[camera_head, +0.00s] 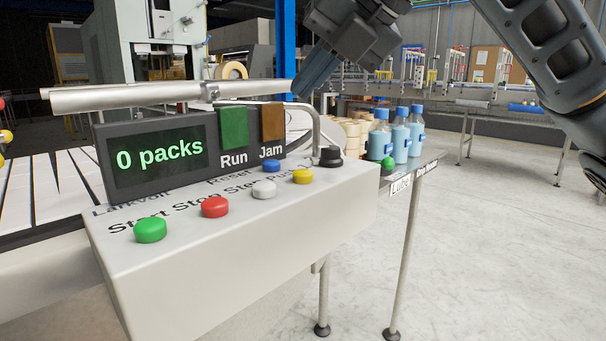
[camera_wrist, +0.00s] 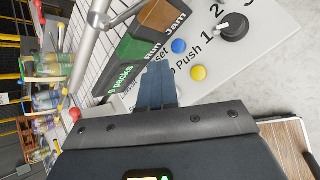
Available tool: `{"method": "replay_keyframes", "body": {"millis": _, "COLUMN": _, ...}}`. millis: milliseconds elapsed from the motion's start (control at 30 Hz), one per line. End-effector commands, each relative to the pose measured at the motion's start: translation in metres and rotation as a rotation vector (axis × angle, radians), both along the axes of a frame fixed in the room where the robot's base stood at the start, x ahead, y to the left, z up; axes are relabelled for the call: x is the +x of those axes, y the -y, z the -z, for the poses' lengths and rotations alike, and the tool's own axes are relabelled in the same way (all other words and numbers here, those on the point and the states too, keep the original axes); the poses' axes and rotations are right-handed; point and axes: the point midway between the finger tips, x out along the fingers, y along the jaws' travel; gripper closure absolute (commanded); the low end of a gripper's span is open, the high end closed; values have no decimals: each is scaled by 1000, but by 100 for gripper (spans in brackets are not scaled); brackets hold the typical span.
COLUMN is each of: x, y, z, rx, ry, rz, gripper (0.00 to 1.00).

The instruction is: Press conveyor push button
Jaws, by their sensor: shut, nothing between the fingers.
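The control panel (camera_head: 250,235) carries a yellow button (camera_head: 303,177), a blue button (camera_head: 271,166), a white button (camera_head: 264,189), a red button (camera_head: 215,207) and a green button (camera_head: 150,230). In the wrist view the word "Push" is printed close to the yellow button (camera_wrist: 198,72), with the blue button (camera_wrist: 179,46) beside it. My gripper (camera_head: 303,88) is shut and empty, above and behind the panel in the head view, apart from the buttons. In the wrist view its fingers (camera_wrist: 158,70) hide part of the panel and its lettering.
A display (camera_head: 160,155) reading "0 packs", with Run and Jam lamps, stands on the panel. A black knob (camera_head: 330,157) sits at its back right. A metal rail (camera_head: 180,95) runs behind. Blue-capped bottles (camera_head: 400,140) stand at right. The floor at right is clear.

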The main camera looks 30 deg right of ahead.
Motion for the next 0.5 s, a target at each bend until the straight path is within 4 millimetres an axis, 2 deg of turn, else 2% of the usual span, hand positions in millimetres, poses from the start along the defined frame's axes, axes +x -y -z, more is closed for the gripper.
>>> {"method": "replay_keyframes", "body": {"millis": 500, "x": 0, "y": 0, "z": 66, "rx": 1, "ry": -1, "rz": 0, "gripper": 100}}
